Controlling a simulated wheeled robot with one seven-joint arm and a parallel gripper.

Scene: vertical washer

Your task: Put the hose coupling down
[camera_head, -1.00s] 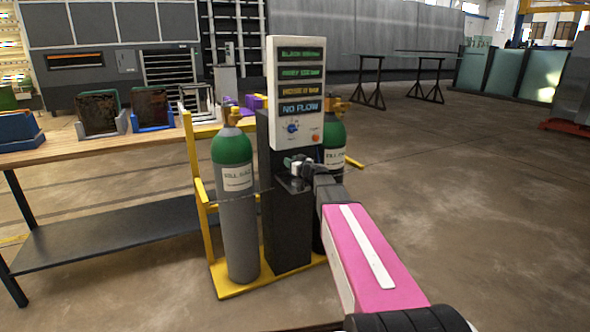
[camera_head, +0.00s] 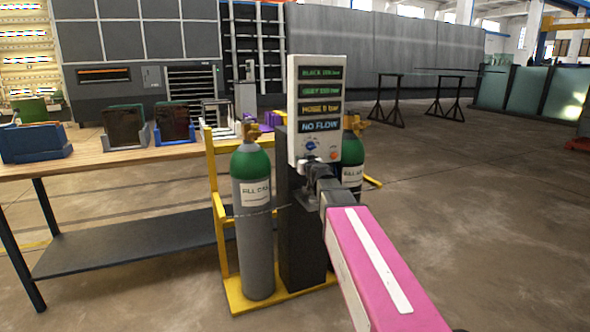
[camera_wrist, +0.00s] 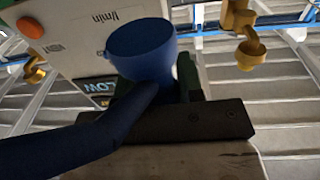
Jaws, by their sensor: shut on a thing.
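My gripper (camera_head: 316,180) is at the front of the gauge panel, just below its lower edge. In the wrist view my gripper (camera_wrist: 162,92) is shut on the hose coupling (camera_wrist: 142,50), a blue cup-shaped piece with a wide round end. A thick dark-blue hose (camera_wrist: 60,142) runs from the lower left up to the grip. The wrist view is upside down, and the coupling covers part of the panel. The coupling cannot be made out in the head view. Whether it touches the panel or stand is unclear.
The white gauge panel (camera_head: 320,77) reads NO FLOW and stands on a black post (camera_head: 299,245). Green-topped cylinders stand on either side, the left one (camera_head: 256,235) nearer, on a yellow cart (camera_head: 240,299). A wooden bench (camera_head: 98,164) with bins is at left. Open floor lies right.

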